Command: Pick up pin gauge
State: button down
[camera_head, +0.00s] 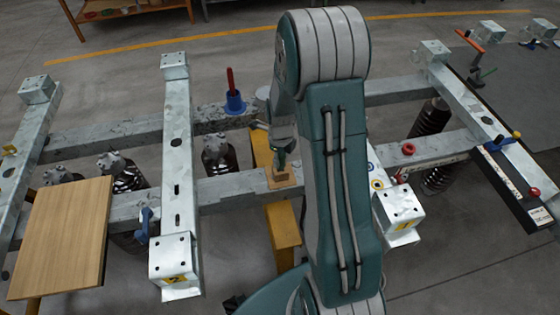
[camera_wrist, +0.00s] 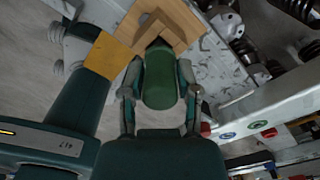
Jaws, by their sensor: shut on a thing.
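A rounded green piece, which looks like the pin gauge's handle (camera_wrist: 160,75), is between the two fingers of my gripper (camera_wrist: 160,92) in the wrist view. My gripper is shut on it. The far end of the piece meets a light wooden block (camera_wrist: 178,20) with a V-shaped darker part. I cannot tell whether it touches the block or is just above it. In the head view a little green shows at the gripper (camera_head: 279,158), just above the wooden block (camera_head: 282,178) on the metal frame. My arm hides part of this area.
Galvanized beams (camera_head: 240,188) form the frame, with dark ribbed insulators (camera_head: 432,118) around it. A red pin in a blue base (camera_head: 235,102) stands on the rear beam. A red ring (camera_head: 408,149) lies to the right. A wooden board (camera_head: 62,235) is at left.

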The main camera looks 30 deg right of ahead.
jog(key=s+d+r, duration=0.6)
jog(key=s+r, duration=0.5)
jog(key=s, duration=0.1)
jog(key=shift+s+d+r, duration=0.15)
jog(key=shift+d, duration=0.25)
jog(key=shift+r, duration=0.1)
notch_tip(320, 180, up, 5)
jog(key=shift+f, duration=0.1)
dwell(0.4)
